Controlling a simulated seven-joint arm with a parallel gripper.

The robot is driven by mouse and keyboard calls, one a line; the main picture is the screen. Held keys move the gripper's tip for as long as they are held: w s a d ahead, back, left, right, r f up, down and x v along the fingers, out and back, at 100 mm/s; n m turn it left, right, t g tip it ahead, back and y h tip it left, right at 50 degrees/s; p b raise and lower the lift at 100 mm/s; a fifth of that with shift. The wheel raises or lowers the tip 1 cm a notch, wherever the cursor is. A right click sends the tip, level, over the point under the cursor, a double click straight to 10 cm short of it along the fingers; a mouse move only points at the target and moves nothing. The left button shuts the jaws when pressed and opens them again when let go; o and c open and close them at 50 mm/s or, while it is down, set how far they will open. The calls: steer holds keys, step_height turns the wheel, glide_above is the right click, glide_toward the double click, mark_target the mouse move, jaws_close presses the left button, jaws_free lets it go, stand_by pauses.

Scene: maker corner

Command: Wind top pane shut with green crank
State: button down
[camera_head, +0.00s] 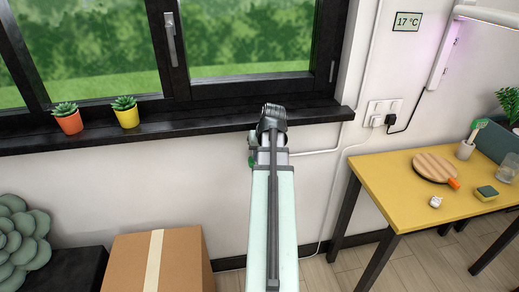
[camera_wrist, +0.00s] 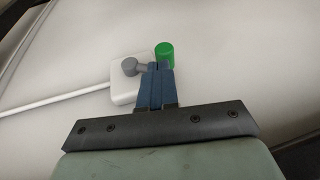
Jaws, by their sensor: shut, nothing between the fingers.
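The green crank knob (camera_wrist: 164,52) shows in the wrist view, just beyond and right of my fingertips. A grey round hub (camera_wrist: 130,66) sits left of them on a white wall box (camera_wrist: 120,90). My gripper (camera_wrist: 157,68) has its blue fingers together with nothing between them, and it covers the part between hub and knob. I cannot tell whether the fingers touch the crank. In the head view a little green (camera_head: 251,161) shows left of my arm's end; my fingers are hidden there. The dark-framed window (camera_head: 245,85) is cut off at the top, and the top pane is not in view.
An orange pot (camera_head: 70,124) and a yellow pot (camera_head: 128,118) with succulents stand on the dark sill (camera_head: 200,128). A cardboard box (camera_head: 185,262) is below left. A yellow table (camera_head: 395,195) with small items stands right. A white conduit (camera_wrist: 60,101) runs to the wall box.

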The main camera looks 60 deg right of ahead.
mark_target(249, 162)
steer(key=shift+x, duration=0.8)
steer(key=shift+w+a+f+g+h, duration=0.15)
steer(key=shift+w+a+g+h, duration=0.1)
steer(key=shift+g+h, duration=0.05)
steer(key=shift+w+a+f+g+h, duration=0.25)
steer(key=shift+a+f+g+h, duration=0.05)
steer(key=shift+h, duration=0.1)
steer(key=shift+w+a+f+n+g+h, duration=0.3)
steer(key=shift+w+a+f+g+h, duration=0.25)
steer(key=shift+g+h, duration=0.25)
steer(key=shift+w+a+f+g+h, duration=0.2)
steer(key=shift+f+g+h, duration=0.3)
steer(key=shift+f+h, duration=0.15)
steer(key=shift+w+a+f+g+h, duration=0.15)
steer(key=shift+w+f+g+h, duration=0.1)
steer(key=shift+f+g+h, duration=0.45)
steer(key=shift+f, duration=0.15)
